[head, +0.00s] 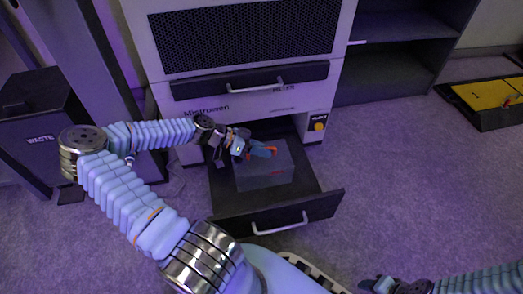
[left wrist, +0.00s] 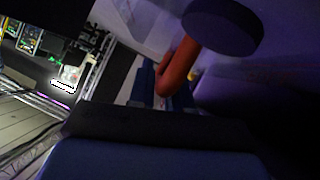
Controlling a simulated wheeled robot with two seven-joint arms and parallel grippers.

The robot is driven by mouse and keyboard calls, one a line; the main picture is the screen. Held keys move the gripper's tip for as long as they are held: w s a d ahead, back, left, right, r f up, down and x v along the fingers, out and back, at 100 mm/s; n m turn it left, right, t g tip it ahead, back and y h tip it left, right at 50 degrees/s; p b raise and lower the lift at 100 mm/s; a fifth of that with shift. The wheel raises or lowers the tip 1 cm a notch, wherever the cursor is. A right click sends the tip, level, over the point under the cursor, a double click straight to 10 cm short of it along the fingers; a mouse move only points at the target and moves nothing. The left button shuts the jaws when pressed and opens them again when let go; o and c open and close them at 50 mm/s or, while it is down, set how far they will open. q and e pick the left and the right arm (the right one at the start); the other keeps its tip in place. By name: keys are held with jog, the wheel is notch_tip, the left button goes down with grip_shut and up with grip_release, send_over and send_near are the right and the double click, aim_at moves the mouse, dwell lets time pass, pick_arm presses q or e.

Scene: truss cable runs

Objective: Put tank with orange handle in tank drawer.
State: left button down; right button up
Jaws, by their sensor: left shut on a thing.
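The tank (head: 265,178) is a see-through box with an orange handle (left wrist: 178,68). In the head view it is inside the outline of the pulled-out dark tank drawer (head: 275,213), low in the white machine. I cannot tell whether its bottom touches the drawer floor. My left gripper (head: 262,151) is at the top of the tank, shut on the orange handle, and hides part of it. In the left wrist view the handle curves down below a dark round disc (left wrist: 222,26). My right gripper (head: 376,285) is at the bottom edge, away from the drawer, its jaws unclear.
The machine (head: 240,105) has a closed upper drawer (head: 250,82) and a yellow knob (head: 319,126). A black waste bin (head: 40,125) stands at left. A dark shelf (head: 400,55) and a yellow-and-black tray (head: 487,98) are at right. The carpet right of the drawer is clear.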

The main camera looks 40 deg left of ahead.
pick_arm(q)
jog(key=shift+f, duration=0.15)
jog(key=c, duration=1.1)
grip_release()
jog(key=shift+o, duration=0.2)
jog(key=shift+r, duration=0.25)
jog(key=p+v, duration=0.3)
jog(key=v, duration=0.8)
jog(key=shift+s+a+r, duration=0.15)
jog(key=shift+s+a, duration=0.15)
jog(key=shift+a, duration=0.05)
